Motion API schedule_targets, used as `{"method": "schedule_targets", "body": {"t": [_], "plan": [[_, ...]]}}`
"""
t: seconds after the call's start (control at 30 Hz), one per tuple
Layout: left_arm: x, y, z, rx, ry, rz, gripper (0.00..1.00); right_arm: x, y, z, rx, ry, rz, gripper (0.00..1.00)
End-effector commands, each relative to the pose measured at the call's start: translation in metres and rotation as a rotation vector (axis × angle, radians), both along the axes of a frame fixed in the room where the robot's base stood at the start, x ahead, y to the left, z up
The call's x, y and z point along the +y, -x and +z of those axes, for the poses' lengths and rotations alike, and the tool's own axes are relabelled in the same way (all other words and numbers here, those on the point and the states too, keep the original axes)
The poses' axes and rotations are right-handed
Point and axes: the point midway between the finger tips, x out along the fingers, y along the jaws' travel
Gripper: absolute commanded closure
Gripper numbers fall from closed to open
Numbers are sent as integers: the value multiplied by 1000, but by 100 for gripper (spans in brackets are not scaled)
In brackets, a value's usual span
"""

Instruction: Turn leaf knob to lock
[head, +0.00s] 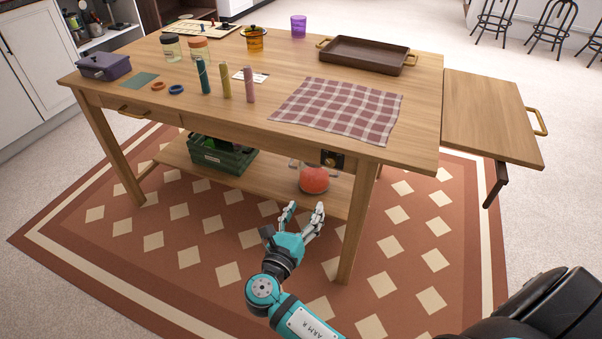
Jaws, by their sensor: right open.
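The leaf knob (331,159) is a small brass knob on a dark plate, set in the table's front apron near its right end. The side leaf (490,115) extends from the table's right end, roughly level with the top, with a brass handle (540,121) on its outer edge. A dark support bracket (495,183) hangs below the leaf. My right gripper (306,207) is open and empty, in front of the table and lower in the picture than the knob, apart from it. My left gripper is not in view.
The wooden table (250,117) carries a checked cloth (340,108), a brown tray (368,54), candles, jars and a purple box (103,66). On the lower shelf are a green crate (222,159) and a red round object (313,179). A table leg (355,225) stands right of my gripper.

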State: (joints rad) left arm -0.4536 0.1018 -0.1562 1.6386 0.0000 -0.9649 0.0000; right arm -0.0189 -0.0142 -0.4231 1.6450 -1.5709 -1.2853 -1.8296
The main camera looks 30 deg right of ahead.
Motion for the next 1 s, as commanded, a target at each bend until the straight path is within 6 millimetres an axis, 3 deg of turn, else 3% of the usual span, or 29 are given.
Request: {"method": "schedule_targets", "body": {"t": [0.17, 0.7, 1.0], "plan": [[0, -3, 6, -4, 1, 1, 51, -16, -12, 3, -1, 9, -5, 45], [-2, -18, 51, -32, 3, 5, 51, -103, -87, 1, -1, 7, -2, 45], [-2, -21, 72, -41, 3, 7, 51, -129, -110, 1, 1, 4, -2, 45]]}}
